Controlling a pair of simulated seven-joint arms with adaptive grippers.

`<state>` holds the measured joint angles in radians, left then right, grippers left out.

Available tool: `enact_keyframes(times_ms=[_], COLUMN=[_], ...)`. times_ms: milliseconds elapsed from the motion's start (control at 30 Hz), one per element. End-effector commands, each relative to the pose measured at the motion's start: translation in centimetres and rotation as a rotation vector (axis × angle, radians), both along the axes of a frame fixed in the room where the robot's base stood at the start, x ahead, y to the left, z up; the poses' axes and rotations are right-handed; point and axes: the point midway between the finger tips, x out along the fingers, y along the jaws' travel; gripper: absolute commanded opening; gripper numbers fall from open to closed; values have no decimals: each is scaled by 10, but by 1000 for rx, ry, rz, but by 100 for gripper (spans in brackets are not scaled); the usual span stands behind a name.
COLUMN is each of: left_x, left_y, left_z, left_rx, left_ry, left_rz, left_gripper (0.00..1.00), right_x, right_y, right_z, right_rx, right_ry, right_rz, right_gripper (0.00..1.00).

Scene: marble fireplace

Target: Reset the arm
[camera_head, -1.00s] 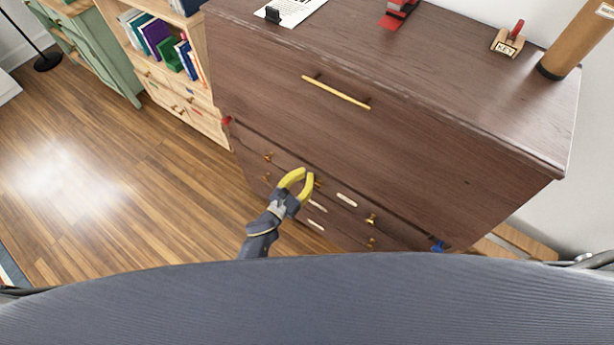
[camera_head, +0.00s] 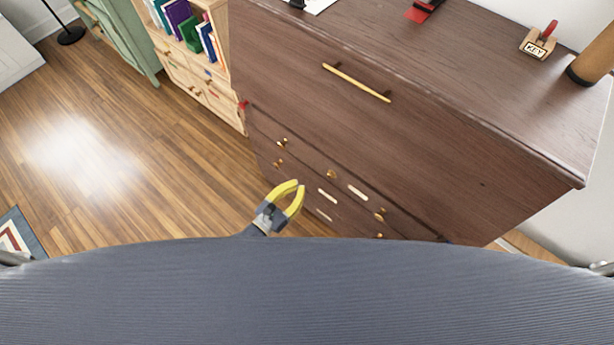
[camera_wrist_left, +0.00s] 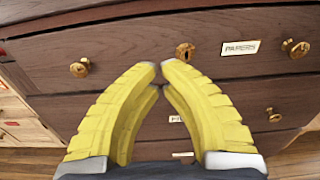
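My left gripper (camera_head: 299,185) has yellow curved fingers. It is in front of the lower drawers of the dark wooden dresser (camera_head: 400,135), apart from the knobs. In the left wrist view, its fingertips (camera_wrist_left: 158,68) lean toward each other with a small gap between them, and nothing is held. Behind them are a drawer front with brass knobs (camera_wrist_left: 80,68), a brass keyhole plate (camera_wrist_left: 185,51) and a label reading PAPERS (camera_wrist_left: 240,47). My right gripper is not in view.
The dresser's upper front has a long gold handle (camera_head: 356,82). A KEY block (camera_head: 537,45) and a brown cylinder (camera_head: 592,62) stand on top. A light bookcase (camera_head: 205,75) and green cabinet (camera_head: 125,40) are to the left. Wooden floor (camera_head: 120,160) at left is clear.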

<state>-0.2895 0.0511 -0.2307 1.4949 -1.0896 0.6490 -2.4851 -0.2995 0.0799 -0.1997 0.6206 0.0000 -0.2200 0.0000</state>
Motion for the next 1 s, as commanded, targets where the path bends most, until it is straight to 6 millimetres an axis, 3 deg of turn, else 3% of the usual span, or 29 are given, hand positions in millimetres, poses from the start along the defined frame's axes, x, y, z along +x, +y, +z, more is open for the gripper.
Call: enact_keyframes(times_ms=[300, 467, 667, 833, 1000], left_x=[-23, -25, -22, -20, -29], left_y=[18, 20, 25, 42, 65], left_z=[0, 0, -5, -36, -90], left_rx=[-1, -12, -152, -411, -706], left_ry=[0, 9, 146, 415, 714], left_rz=[0, 0, 27, 131, 292], left_gripper=[0, 0, 0, 0, 0], right_x=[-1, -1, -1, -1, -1], right_y=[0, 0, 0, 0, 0], right_z=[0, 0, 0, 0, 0], right_rx=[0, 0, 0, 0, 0], right_ry=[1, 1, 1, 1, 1], right_rz=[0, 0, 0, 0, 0], right_gripper=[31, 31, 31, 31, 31])
